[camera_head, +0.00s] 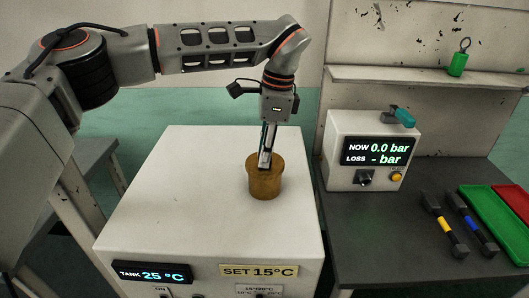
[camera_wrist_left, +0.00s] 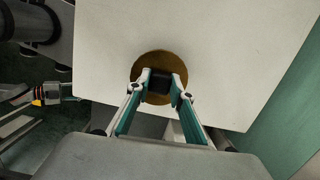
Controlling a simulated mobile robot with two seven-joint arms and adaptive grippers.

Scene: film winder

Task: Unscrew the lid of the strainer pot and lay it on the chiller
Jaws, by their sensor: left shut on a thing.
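The brown strainer pot (camera_head: 265,187) stands upright on the white top of the chiller (camera_head: 180,205). Its round brown lid (camera_wrist_left: 152,59) sits on the pot, seen from above in the left wrist view, with a dark knob (camera_wrist_left: 160,84) near its middle. My left gripper (camera_head: 265,161) points down onto the lid from above. In the left wrist view its fingertips (camera_wrist_left: 160,80) are shut on the dark knob, one on each side. The fingers hide part of the lid. My right gripper is not in view.
Right of the chiller, a dark bench (camera_head: 375,235) holds a white gauge box (camera_head: 338,150), two dark-handled tools (camera_head: 445,225) and green and red trays (camera_head: 495,222). A shelf (camera_head: 400,76) with a green tagged item (camera_head: 457,64) is behind. The chiller top left of the pot is clear.

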